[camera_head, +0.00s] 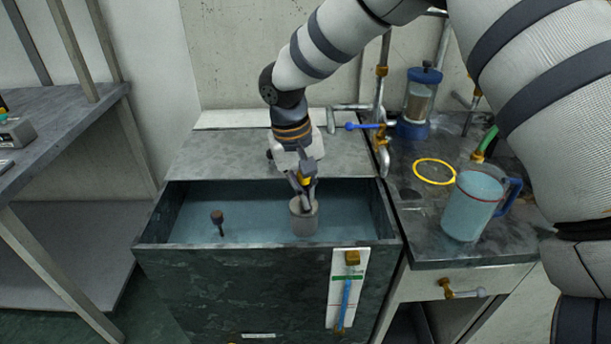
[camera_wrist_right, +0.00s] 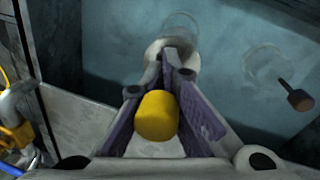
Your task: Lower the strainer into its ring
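The strainer (camera_head: 304,219) is a grey cylinder hanging upright over or in the water tank, near its front wall and right of its middle. My right gripper (camera_head: 303,187) points down above it and is shut on its handle. The handle's yellow top (camera_wrist_right: 157,115) shows between the fingers in the right wrist view, with the pale strainer body (camera_wrist_right: 158,52) beyond the fingertips. A faint ring outline (camera_wrist_right: 182,22) lies just past the strainer; I cannot tell whether it is the strainer's ring or whether they touch. My left gripper is not in view.
A dark knob on a stem (camera_head: 217,217) stands left in the tank (camera_head: 160,239), beside another faint ring (camera_wrist_right: 267,60). On the right counter are a blue-handled jug (camera_head: 473,205), a yellow hoop (camera_head: 434,171), a blue canister (camera_head: 419,102) and pipes. The tank walls surround the strainer.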

